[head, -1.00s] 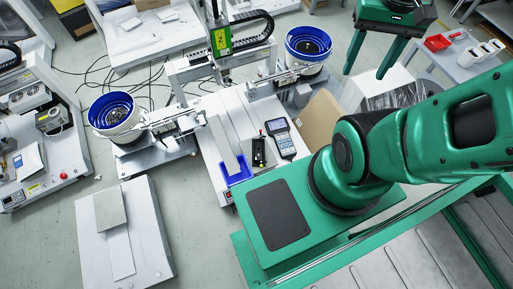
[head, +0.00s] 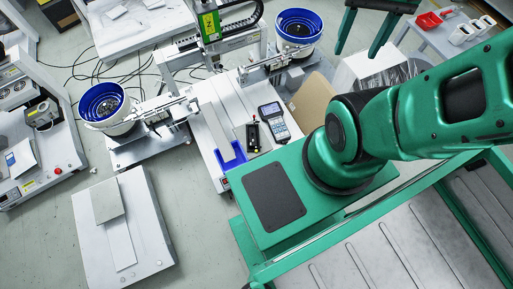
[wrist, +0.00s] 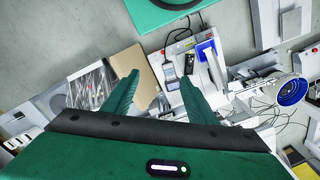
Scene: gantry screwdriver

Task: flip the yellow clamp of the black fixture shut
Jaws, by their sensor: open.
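The black fixture (head: 253,136) is a small dark block on the white machine table in the head view, just left of a handheld pendant. It also shows small in the wrist view (wrist: 189,63). Its yellow clamp is too small to make out, so I cannot tell its position. My gripper (head: 357,50) is at the top of the head view, partly cut off, right of and well apart from the fixture. In the wrist view its two green fingers (wrist: 158,77) are spread with nothing held between them.
The pendant (head: 274,122) lies close beside the fixture, and a blue tray (head: 230,160) is at the table's front corner. Blue-rimmed feeder bowls (head: 103,105) (head: 299,27) flank the gantry. A cardboard sheet (head: 312,100) and a bagged bin (head: 375,72) stand to the right.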

